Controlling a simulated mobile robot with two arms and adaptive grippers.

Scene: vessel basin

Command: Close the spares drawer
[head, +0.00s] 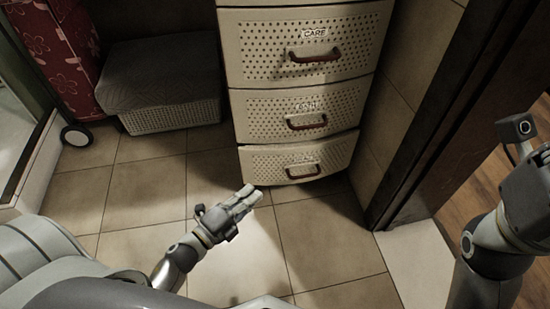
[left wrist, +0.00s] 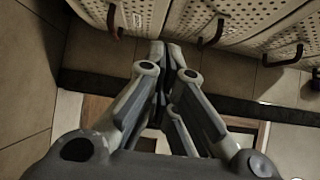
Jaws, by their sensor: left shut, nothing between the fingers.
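A cream drawer unit with perforated fronts (head: 305,80) stands against the wall in the head view. Its top visible drawer is labelled CARE; the lower labels are too small to read, so I cannot tell by label which drawer is the spares one. The bottom drawer (head: 268,163) seems to stand slightly out, with a dark line above it; its red-brown handle (head: 303,171) faces me. My left gripper (head: 252,192) is shut and empty, low in front of the bottom drawer's left side. In the left wrist view its fingers (left wrist: 168,52) point toward the drawer fronts (left wrist: 245,18).
A grey lidded basket (head: 160,85) and a red floral wheeled case (head: 55,55) stand left of the unit. A dark door frame (head: 450,110) rises on the right, near my right arm. The tiled floor (head: 320,235) before the drawers is clear.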

